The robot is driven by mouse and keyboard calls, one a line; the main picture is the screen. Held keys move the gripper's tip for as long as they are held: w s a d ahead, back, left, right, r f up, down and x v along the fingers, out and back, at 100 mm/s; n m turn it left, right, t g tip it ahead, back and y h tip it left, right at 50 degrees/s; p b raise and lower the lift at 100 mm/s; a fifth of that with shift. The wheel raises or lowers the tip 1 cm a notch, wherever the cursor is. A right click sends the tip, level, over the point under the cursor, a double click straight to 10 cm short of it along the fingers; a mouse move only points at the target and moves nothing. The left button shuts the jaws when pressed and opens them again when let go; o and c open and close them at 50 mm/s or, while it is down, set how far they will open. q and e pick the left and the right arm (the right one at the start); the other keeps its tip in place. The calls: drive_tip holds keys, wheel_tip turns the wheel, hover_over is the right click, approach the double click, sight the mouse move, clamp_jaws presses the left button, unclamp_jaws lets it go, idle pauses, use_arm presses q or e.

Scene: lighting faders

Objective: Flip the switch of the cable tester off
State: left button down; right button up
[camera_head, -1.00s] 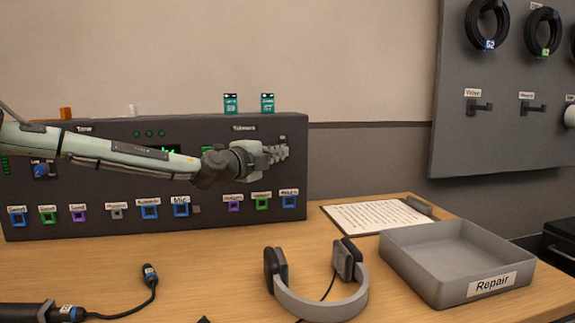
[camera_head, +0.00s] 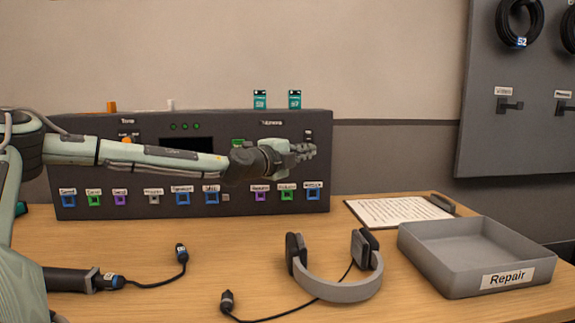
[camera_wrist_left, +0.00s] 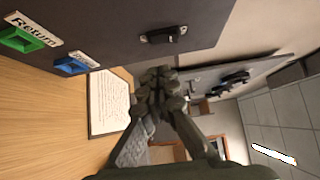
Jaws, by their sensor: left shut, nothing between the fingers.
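The cable tester (camera_head: 100,150) is a dark upright panel at the back of the table, with labelled coloured ports and a dark display (camera_head: 187,145). A small black switch (camera_head: 308,135) sits at its upper right, just above my fingertips in the head view. It also shows in the left wrist view as a black switch (camera_wrist_left: 163,35) near the panel's edge. My left gripper (camera_head: 303,150) is shut and empty in front of the panel's right end. In the wrist view its fingers (camera_wrist_left: 157,88) appear apart from the switch.
A headset (camera_head: 340,288), a grey Repair tray (camera_head: 430,262) and a clipboard (camera_head: 395,211) lie on the table's right side. Cables with connectors (camera_head: 182,253) lie at the front left. A pegboard (camera_head: 510,150) with coiled cables hangs at the right.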

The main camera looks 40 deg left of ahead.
use_arm(q)
drive_tip(key=s+d+b, duration=0.1)
drive_tip(key=s, duration=0.9)
drive_tip(key=shift+f+b, duration=0.35)
drive_tip(key=shift+f, duration=0.1)
use_arm(e)
drive_tip(key=shift+a+r+t, duration=0.15)
drive_tip(key=shift+r+t, duration=0.05)
drive_tip(key=shift+r, duration=0.65)
drive_tip(key=shift+a+r+t, duration=0.15)
drive_tip(key=shift+r+t, duration=0.05)
drive_tip(key=shift+r, duration=0.6)
